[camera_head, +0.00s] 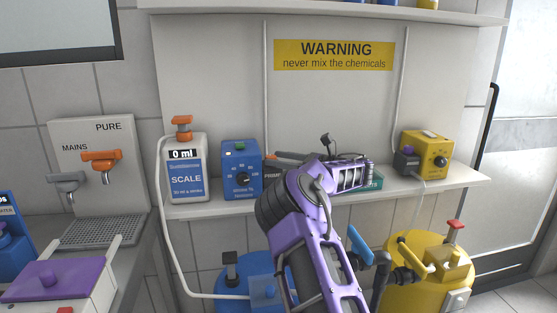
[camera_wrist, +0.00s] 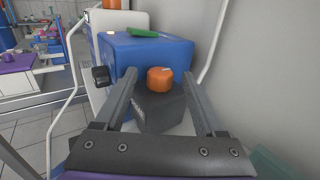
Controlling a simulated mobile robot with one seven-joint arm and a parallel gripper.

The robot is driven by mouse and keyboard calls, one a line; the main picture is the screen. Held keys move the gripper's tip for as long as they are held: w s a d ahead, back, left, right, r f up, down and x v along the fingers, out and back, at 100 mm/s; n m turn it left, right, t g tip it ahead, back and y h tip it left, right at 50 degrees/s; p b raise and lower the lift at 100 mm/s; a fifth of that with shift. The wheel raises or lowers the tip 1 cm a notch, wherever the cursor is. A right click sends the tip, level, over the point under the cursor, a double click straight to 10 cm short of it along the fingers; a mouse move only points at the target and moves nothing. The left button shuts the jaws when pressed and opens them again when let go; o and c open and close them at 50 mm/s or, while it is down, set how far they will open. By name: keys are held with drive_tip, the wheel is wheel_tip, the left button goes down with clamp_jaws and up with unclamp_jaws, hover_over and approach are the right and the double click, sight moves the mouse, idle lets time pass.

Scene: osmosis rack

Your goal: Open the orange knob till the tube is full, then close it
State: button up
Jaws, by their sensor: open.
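An orange knob (camera_wrist: 160,79) sits on top of a dark box (camera_wrist: 160,108) beside a blue box (camera_wrist: 148,57) in the wrist view. My gripper (camera_wrist: 159,74) is open, with one finger on each side of the knob; I see gaps and cannot confirm any contact. In the head view my gripper (camera_head: 280,156) reaches left along the shelf, and only a bit of orange shows at its tips. A white SCALE container (camera_head: 187,180) reads 0 ml and has an orange part (camera_head: 182,127) on top. A white tube (camera_head: 166,220) runs down from it.
The blue box with a dial (camera_head: 242,170) stands on the shelf (camera_head: 430,185) close to my gripper. A yellow box (camera_head: 427,152) is at the right. Orange (camera_head: 101,160) and grey (camera_head: 66,183) taps are at the left. Blue and yellow (camera_head: 425,265) tanks stand below.

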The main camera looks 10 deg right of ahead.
drive_tip(key=shift+w+a, duration=0.15)
drive_tip(key=shift+a, duration=0.05)
clamp_jaws()
idle(0.3)
